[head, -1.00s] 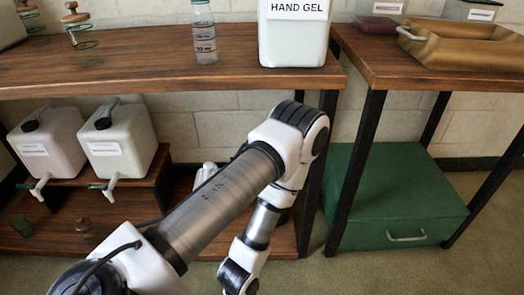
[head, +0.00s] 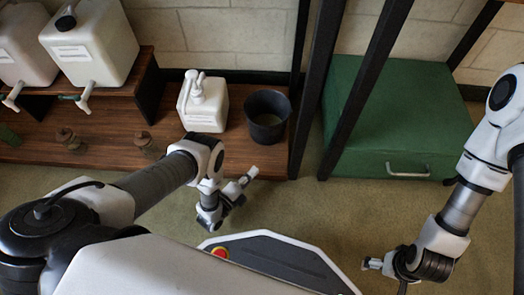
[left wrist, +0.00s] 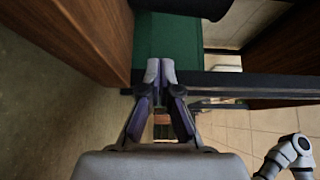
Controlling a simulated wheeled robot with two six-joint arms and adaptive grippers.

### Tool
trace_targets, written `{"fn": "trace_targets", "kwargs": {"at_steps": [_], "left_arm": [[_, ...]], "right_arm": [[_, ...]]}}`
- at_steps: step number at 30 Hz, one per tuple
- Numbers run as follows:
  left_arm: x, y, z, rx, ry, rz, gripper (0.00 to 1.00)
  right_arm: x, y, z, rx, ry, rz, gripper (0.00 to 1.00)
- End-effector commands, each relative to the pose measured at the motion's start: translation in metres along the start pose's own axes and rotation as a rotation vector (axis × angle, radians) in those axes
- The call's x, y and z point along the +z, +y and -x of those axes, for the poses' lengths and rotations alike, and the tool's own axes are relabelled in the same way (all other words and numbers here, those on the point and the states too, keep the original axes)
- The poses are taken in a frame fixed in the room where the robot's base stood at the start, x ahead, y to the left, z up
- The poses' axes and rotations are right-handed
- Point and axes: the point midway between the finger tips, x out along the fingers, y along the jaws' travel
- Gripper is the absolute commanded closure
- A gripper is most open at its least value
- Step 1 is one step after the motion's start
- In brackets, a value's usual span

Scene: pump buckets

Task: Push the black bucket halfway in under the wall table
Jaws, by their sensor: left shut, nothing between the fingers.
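The black bucket (head: 267,118) stands upright on the right end of the low wooden shelf (head: 110,150), near a dark table leg. In the head view my left gripper (head: 250,178) is in front of the bucket and a little below it, apart from it. The left wrist view shows this gripper (left wrist: 160,68) with its fingertips together and empty. A dark shape at the top of that view may be the bucket. My right gripper (head: 370,264) is at the lower right, over the floor; its finger opening is too small to tell. The table top is out of view.
A white pump bottle (head: 203,103) stands just left of the bucket. White canisters with taps (head: 92,40) stand on a raised shelf at the left. A green box (head: 395,120) sits on the floor at the right, behind dark table legs (head: 365,85). The floor in front is clear.

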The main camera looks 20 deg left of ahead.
Motion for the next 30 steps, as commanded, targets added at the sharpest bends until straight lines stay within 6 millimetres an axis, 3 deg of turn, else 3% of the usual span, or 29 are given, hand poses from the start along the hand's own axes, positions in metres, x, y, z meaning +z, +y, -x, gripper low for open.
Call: {"fn": "trace_targets", "kwargs": {"at_steps": [13, 15, 21, 30], "left_arm": [[0.000, 0.005, -0.094, 0.000, 0.000, 0.002, 1.00], [0.012, 0.006, -0.103, 0.001, -0.003, 0.001, 1.00], [0.028, 0.003, -0.118, 0.004, -0.002, 0.003, 1.00], [0.029, 0.001, -0.119, 0.005, -0.002, 0.004, 1.00]], "right_arm": [[-0.002, 0.001, -0.048, 0.001, 0.005, -0.006, 0.04], [-0.002, 0.001, -0.056, 0.001, 0.006, -0.008, 0.04], [-0.003, 0.002, -0.065, 0.001, 0.008, -0.011, 0.04], [-0.003, 0.002, -0.064, 0.001, 0.008, -0.011, 0.04]]}}
